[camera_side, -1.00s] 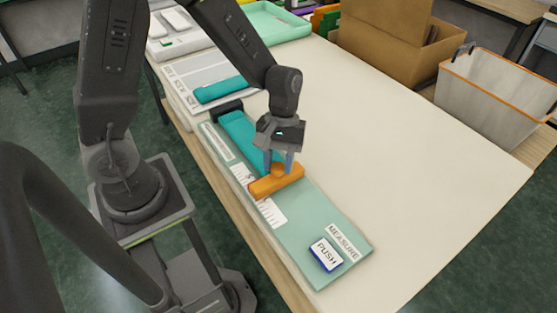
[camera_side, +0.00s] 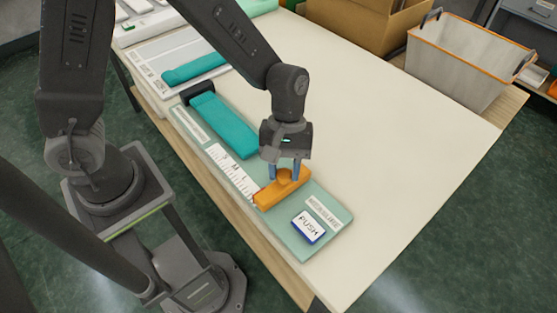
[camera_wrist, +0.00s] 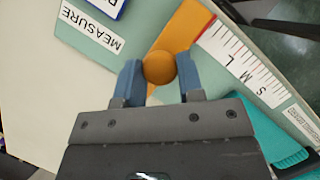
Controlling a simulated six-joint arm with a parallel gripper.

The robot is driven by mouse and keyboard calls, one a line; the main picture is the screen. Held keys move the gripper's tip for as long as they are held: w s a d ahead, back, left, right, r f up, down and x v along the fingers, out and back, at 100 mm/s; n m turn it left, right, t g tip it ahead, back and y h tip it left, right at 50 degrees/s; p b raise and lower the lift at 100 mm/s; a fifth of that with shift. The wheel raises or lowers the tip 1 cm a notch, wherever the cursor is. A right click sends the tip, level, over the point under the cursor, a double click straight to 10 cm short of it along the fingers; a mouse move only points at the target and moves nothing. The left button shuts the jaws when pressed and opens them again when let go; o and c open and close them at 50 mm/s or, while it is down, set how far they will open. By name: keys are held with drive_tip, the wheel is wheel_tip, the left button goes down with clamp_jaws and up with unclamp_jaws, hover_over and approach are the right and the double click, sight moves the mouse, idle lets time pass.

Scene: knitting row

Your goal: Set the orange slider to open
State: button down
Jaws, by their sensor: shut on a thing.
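The orange slider (camera_side: 270,196) lies across the pale green measuring board (camera_side: 328,236), just past the end of the white ruler scale (camera_side: 230,168), near the MEASURE label (camera_side: 322,210). My gripper (camera_side: 285,175) points down with its blue fingers shut on the slider's round orange knob. In the wrist view the fingers (camera_wrist: 160,78) stand on either side of the knob (camera_wrist: 160,66), and the scale shows the letters S, M and L. A teal knitted strip (camera_side: 224,126) lies on the board, its near end apart from the slider.
A blue-edged PUSH button (camera_side: 309,226) sits at the board's near end. A second teal piece (camera_side: 194,68) lies on a sheet behind. A cardboard box (camera_side: 360,22) and a grey bin (camera_side: 465,62) stand at the back right. The table's right side is clear.

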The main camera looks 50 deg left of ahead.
drive_tip(key=shift+d, duration=0.25)
drive_tip(key=c, duration=0.8)
unclamp_jaws()
drive_tip(key=shift+o, duration=0.2)
drive_tip(key=shift+a+r, duration=0.1)
drive_tip(key=v, duration=1.3)
drive_tip(key=shift+r, duration=0.35)
drive_tip(key=shift+w+a, duration=0.1)
drive_tip(key=s+a+r+m+t+y, duration=0.3)
drive_tip(key=s+a+r+m+t, duration=0.3)
drive_tip(key=s+a, duration=0.5)
drive_tip(key=s+m+t, duration=0.1)
drive_tip(key=m+t, duration=0.1)
drive_tip(key=m, duration=0.1)
drive_tip(key=shift+s+r+t, duration=0.15)
drive_tip(key=shift+r+t, duration=0.2)
drive_tip(key=shift+t, duration=0.05)
